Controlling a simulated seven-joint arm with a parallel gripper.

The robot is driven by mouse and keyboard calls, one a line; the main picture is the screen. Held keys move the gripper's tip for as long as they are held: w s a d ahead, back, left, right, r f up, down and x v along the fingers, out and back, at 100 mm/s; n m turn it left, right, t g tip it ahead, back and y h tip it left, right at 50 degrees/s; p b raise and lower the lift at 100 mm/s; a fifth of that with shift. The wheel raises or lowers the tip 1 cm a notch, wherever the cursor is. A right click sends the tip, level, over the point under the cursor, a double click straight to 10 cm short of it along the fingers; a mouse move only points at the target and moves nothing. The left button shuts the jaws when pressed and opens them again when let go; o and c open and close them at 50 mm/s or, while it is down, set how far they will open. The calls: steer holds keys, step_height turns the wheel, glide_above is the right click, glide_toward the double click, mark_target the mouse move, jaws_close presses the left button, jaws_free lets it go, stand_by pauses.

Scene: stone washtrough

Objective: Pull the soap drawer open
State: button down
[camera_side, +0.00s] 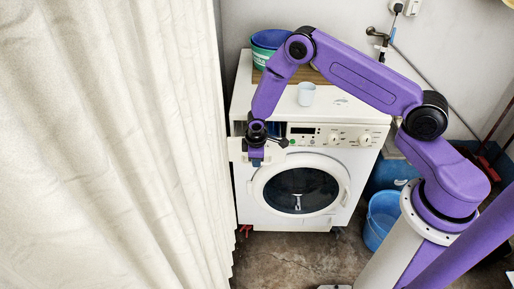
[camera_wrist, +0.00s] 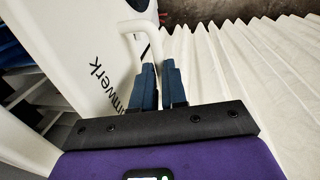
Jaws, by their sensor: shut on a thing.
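The washing machine (camera_side: 362,160) is white, with a round door and a control panel. Its soap drawer (camera_side: 237,150) is at the top left of the front and appears to stand out from the machine, with blue showing behind its white front. In the wrist view the drawer front (camera_wrist: 80,40) carries dark lettering and a white bar handle (camera_wrist: 142,27). My gripper (camera_side: 256,160) is in front of the drawer. In the wrist view its blue fingers (camera_wrist: 158,75) are closed around the handle's lower part, which they partly hide.
A pale curtain (camera_side: 110,150) hangs close on the left of the machine. A light cup (camera_side: 306,94) and a blue-and-green tub (camera_side: 262,56) stand on top. A blue bucket (camera_side: 380,218) is on the floor at the right. The floor in front is clear.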

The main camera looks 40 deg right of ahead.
steer(key=s+a, duration=0.7)
steer(key=shift+s+a, duration=0.1)
steer(key=c, duration=1.2)
jaws_free()
steer(key=shift+o, duration=0.2)
step_height(320, 180, up, 17)
steer(key=s+a, duration=0.2)
steer(key=shift+s, duration=0.15)
steer(key=shift+a+r, duration=0.1)
